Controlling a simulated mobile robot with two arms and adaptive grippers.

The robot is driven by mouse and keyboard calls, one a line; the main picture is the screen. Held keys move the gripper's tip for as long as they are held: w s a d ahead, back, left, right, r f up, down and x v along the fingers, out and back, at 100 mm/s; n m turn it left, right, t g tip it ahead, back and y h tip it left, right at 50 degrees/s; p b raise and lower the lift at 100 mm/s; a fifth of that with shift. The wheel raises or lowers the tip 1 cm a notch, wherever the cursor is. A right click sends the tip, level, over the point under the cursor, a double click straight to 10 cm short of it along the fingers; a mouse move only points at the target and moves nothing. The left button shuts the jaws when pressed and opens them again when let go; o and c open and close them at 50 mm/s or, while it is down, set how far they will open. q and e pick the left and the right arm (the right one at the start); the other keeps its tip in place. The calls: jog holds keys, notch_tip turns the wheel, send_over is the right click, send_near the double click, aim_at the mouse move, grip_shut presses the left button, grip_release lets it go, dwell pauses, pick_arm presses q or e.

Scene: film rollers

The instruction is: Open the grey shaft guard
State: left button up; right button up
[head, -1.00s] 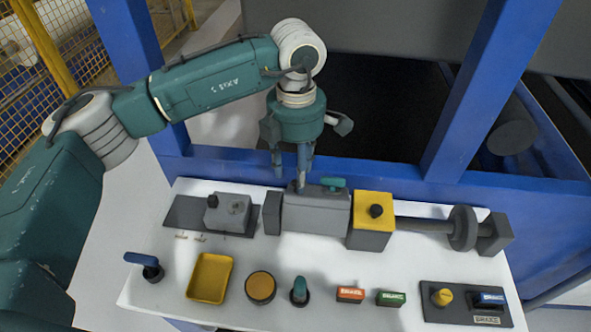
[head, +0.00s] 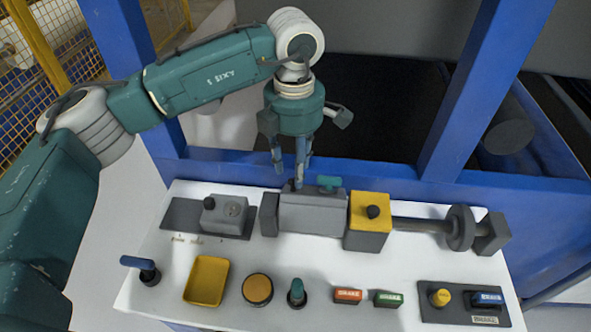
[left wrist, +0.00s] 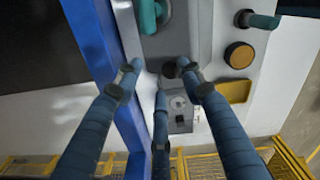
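The grey shaft guard (head: 313,216) is a box-like cover on the white bench, between a dark grey block and a yellow-topped block. It looks closed over the shaft. A teal handle (head: 329,183) stands on its top; it also shows at the top of the left wrist view (left wrist: 150,15). My left gripper (head: 288,182) points down above the guard's left end, left of the handle. Its fingers are spread and hold nothing; they also show in the left wrist view (left wrist: 158,72). I cannot tell whether a fingertip touches the guard. My right gripper is not in view.
A grey control box (head: 225,214) is left of the guard; the shaft (head: 420,224) with a disc is to the right. In front are a blue lever (head: 140,263), a yellow tray (head: 207,280), buttons and labelled blocks. Blue frame posts (head: 478,90) rise behind the bench.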

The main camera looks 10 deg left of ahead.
pick_arm(q)
notch_tip(320, 180, up, 10)
dwell(0.3)
jog(key=shift+s+d, duration=0.1)
dwell(0.3)
